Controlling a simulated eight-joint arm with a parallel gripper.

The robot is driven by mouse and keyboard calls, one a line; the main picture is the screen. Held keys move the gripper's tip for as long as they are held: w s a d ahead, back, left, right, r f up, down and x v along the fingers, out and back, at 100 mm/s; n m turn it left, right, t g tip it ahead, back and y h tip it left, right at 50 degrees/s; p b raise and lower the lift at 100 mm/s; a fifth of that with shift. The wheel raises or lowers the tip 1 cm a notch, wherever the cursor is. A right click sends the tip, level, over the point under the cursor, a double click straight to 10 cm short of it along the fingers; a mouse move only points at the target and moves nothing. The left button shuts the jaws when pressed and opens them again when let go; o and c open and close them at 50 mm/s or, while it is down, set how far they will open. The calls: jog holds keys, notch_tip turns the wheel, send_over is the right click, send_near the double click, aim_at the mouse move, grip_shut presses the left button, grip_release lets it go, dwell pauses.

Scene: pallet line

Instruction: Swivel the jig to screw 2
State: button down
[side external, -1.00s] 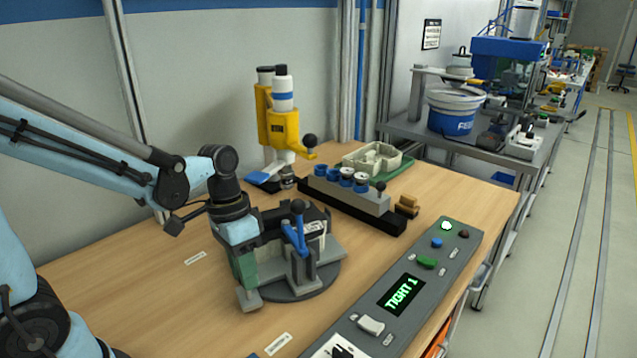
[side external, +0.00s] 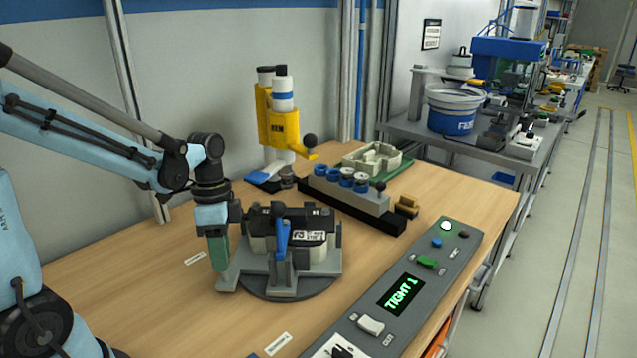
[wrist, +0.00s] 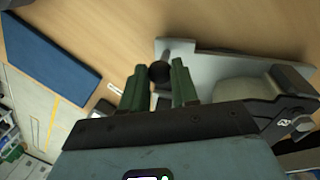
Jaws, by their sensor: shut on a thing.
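The jig is a grey plate (side external: 318,267) on a dark round turntable (side external: 280,296). It carries a dark-and-grey housing with a white label (side external: 308,236), under a clamp with an upright blue lever (side external: 282,240). My gripper (side external: 218,254) is low at the plate's left end. In the wrist view, my green fingers (wrist: 160,86) stand on either side of a black ball knob (wrist: 159,71) on a short post at the plate's end, and are shut on it. The fingertips hide part of the plate's left end in the side view. The screws cannot be made out.
A control panel (side external: 446,258) on the right shows "TIGHT 1" in green. A yellow screwdriver tool (side external: 279,127) stands behind the jig. A black rack (side external: 350,212) with blue-and-white cups is behind right.

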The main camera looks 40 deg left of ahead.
jog(key=shift+w+a+m+y, duration=0.1)
jog(key=shift+w+a+m, duration=0.25)
jog(key=shift+a+m, duration=0.35)
jog(key=shift+w+a+m+y, duration=0.1)
jog(key=shift+w+a+m, duration=0.2)
jog(key=shift+a+m, duration=0.35)
jog(key=shift+w+a+m+y, duration=0.1)
jog(key=shift+w+a+m, duration=0.25)
jog(key=shift+a+m, duration=0.35)
jog(key=shift+w+a+m+g, duration=0.15)
jog(key=shift+w+a+m, duration=0.2)
jog(key=shift+a+m, duration=0.15)
jog(key=shift+w+a+m+g, duration=0.15)
jog(key=shift+w+a+m, duration=0.2)
jog(key=shift+a, duration=0.2)
jog(key=shift+w+a+m+y, duration=0.4)
jog(key=shift+w+a+m, duration=0.5)
jog(key=shift+m, duration=0.2)
jog(key=shift+w, duration=0.2)
jog(key=c, duration=0.9)
grip_release()
jog(key=shift+o, duration=0.2)
jog(key=shift+s, duration=0.1)
notch_tip(320, 180, up, 12)
jog(key=w, duration=0.2)
jog(key=shift+w+a, duration=0.15)
jog(key=shift+a, duration=0.1)
